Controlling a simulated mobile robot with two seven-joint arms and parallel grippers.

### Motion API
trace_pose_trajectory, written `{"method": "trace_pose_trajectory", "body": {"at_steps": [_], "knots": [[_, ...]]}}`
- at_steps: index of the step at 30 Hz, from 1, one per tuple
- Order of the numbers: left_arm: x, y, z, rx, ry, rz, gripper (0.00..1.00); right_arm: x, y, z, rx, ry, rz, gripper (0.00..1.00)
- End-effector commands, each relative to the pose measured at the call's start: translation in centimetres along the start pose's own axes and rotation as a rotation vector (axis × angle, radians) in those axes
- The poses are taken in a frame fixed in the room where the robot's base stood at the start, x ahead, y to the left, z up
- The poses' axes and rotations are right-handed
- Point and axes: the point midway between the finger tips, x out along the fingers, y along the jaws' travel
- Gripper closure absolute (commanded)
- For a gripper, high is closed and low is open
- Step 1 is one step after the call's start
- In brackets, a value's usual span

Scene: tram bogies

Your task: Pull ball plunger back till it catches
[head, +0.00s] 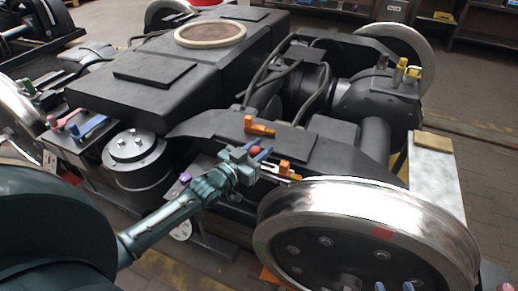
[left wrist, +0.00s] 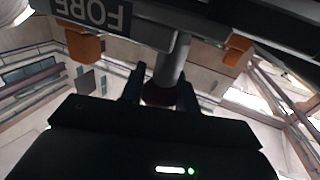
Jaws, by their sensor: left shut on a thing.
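The ball plunger's dark red ball (head: 256,150) sits at the side of the bogie frame, above and left of the near wheel. My left gripper (head: 259,153) is shut on the ball; its fingers partly hide it. In the left wrist view the ball (left wrist: 160,95) is between the two dark fingers (left wrist: 160,88). A grey plunger rod (left wrist: 173,62) runs from the ball to a grey block (left wrist: 145,32). I cannot tell whether the plunger has caught. At the bottom edge, two blue fingertips of my right gripper (head: 394,287) show apart, with nothing seen between them.
Orange parts (head: 260,126) (head: 284,172) flank the plunger. The large steel wheel (head: 368,235) stands close on the right. Yellow fittings (head: 401,72) are at the back right. Pink and blue handles (head: 75,125) are at the left.

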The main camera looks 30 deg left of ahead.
Motion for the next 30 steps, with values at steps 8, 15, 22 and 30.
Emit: {"method": "trace_pose_trajectory", "body": {"at_steps": [8,15,22,30], "knots": [[-0.2,-0.7,0.0,0.004,-0.001,0.000,1.00,0.0,0.0,0.0,0.000,-0.001,0.000,0.64],[-1.8,-5.6,0.1,0.009,-0.004,-0.002,1.00,-0.3,-0.1,0.3,0.007,-0.007,-0.001,0.64],[-2.4,-7.4,0.1,0.001,-0.002,-0.002,1.00,-0.3,-0.1,0.4,0.006,-0.011,-0.001,0.64],[-2.4,-7.3,0.0,0.001,-0.002,-0.002,0.66,-0.2,-0.1,0.3,0.006,-0.009,0.001,0.64]]}}
